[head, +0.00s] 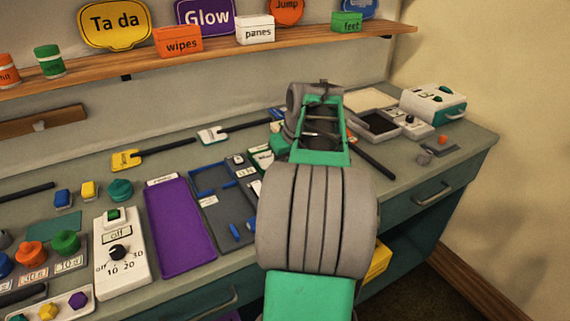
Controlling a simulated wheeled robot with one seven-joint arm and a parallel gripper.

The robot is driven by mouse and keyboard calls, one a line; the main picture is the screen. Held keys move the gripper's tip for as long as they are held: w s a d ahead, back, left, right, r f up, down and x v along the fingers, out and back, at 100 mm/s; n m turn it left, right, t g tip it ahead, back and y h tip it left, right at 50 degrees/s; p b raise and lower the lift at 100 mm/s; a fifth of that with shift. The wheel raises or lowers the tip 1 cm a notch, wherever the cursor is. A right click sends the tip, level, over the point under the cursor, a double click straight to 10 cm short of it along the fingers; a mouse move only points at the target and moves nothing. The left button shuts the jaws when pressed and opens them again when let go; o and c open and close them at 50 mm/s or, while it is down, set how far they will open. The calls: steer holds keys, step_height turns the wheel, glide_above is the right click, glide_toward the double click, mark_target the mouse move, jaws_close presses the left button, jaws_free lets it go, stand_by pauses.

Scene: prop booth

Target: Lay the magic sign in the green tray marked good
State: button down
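No sign that I can read as magic shows. A small yellow sign (125,160) and a small white sign (211,135), each on a black handle, lie at the back of the counter; their lettering is too small to read. Another black handle (372,155) lies right of my arm, its sign end hidden. No green tray marked good can be made out; my arm covers the middle of the counter. A purple tray (181,228) with an unreadable label lies left of my arm. My gripper's fingers are not visible, hidden by the arm.
Grey and white devices (432,104) fill the right back. A shelf (201,58) with boxes and word signs runs above. The front right counter is mostly clear.

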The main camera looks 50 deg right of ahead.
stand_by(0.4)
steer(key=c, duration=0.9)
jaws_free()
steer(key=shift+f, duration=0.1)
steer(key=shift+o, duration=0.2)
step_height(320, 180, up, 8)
steer(key=p, duration=0.7)
